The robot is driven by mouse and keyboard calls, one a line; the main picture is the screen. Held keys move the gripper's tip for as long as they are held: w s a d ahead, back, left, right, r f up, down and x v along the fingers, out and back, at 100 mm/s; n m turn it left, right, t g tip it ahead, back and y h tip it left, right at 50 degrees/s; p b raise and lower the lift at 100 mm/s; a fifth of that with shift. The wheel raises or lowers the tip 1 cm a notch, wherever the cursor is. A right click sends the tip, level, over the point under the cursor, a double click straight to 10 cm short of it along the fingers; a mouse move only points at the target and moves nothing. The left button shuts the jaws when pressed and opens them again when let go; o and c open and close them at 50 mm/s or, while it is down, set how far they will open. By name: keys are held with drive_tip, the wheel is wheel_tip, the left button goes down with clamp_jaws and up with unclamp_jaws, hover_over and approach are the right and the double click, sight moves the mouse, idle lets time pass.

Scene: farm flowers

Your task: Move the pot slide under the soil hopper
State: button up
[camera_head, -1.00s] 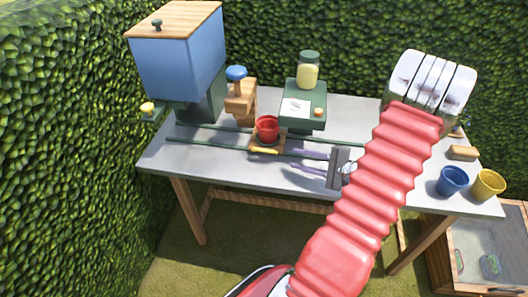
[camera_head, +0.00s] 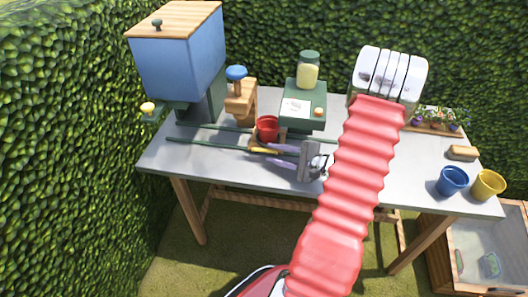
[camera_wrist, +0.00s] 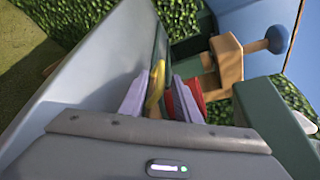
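The pot slide is a small wooden carriage (camera_head: 283,135) on two green rails, carrying a red pot (camera_head: 267,127) and fitted with a yellow handle (camera_head: 259,150) at its front. The soil hopper (camera_head: 180,60) is a blue box with a wooden lid, standing over the rails' left end. The slide is to its right. My gripper (camera_head: 264,149) is open at the front of the slide. In the wrist view its two pale purple fingers (camera_wrist: 158,97) stand apart, with the yellow handle (camera_wrist: 155,86) between their tips. The red pot (camera_wrist: 186,102) is partly hidden behind one finger.
A wooden stand with a blue knob (camera_head: 237,73) and a green box with a jar (camera_head: 308,70) stand behind the rails. Blue and yellow pots (camera_head: 453,181) and a flower tray (camera_head: 436,126) are at the table's right. Hedges close the back and left.

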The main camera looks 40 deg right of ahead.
sight(264, 150)
drive_tip(key=shift+x, duration=2.25)
drive_tip(key=shift+c, duration=0.2)
clamp_jaws()
drive_tip(key=shift+a, duration=0.3)
drive_tip(key=shift+d, duration=0.15)
